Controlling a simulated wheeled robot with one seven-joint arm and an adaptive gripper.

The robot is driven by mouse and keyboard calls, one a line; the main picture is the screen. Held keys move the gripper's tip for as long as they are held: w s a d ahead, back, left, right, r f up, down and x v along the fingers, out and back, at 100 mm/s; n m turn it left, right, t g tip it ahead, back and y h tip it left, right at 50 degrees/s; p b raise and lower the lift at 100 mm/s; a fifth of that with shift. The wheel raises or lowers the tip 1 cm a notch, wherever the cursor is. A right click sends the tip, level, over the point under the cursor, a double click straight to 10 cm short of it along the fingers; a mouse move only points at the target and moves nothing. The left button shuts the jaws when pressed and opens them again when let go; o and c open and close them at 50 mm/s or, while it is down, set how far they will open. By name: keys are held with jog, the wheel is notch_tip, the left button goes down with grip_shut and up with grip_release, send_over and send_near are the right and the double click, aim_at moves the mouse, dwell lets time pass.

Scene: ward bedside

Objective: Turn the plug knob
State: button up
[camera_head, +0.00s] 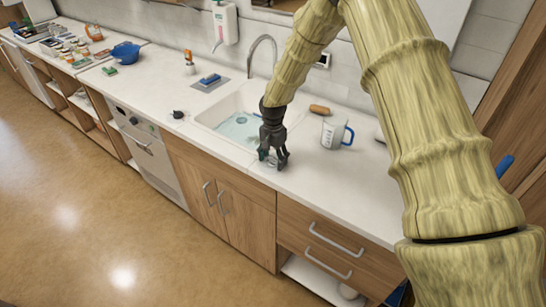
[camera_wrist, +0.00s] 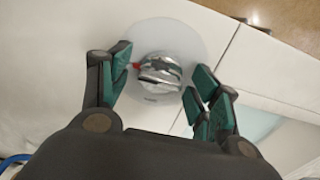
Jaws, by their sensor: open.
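The plug knob (camera_wrist: 158,74) is a round silver metal knob with a raised grip and a small red mark on its left side. It sits on a pale round plate (camera_wrist: 183,37) on the white counter. In the wrist view my gripper (camera_wrist: 161,70) is open, with its green-padded fingers on either side of the knob and visible gaps to it. In the head view my gripper (camera_head: 273,161) points down at the counter just in front of the sink; the knob there is mostly hidden by the fingers.
The sink (camera_head: 238,125) with a curved faucet (camera_head: 262,45) lies just behind my gripper. A clear jug (camera_head: 333,133) with a blue handle and a brown cylinder (camera_head: 319,109) stand to the right. A small dark item (camera_head: 178,114) lies to the left. Counter between is clear.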

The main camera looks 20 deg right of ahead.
jog(key=c, duration=1)
jog(key=shift+n, duration=0.3)
jog(key=n+b, duration=0.1)
jog(key=n, duration=0.2)
jog(key=shift+n+b, duration=0.4)
jog(key=n+b, duration=0.1)
jog(key=n, duration=0.8)
jog(key=shift+b, duration=0.3)
jog(key=n, duration=0.4)
jog(key=shift+n, duration=0.4)
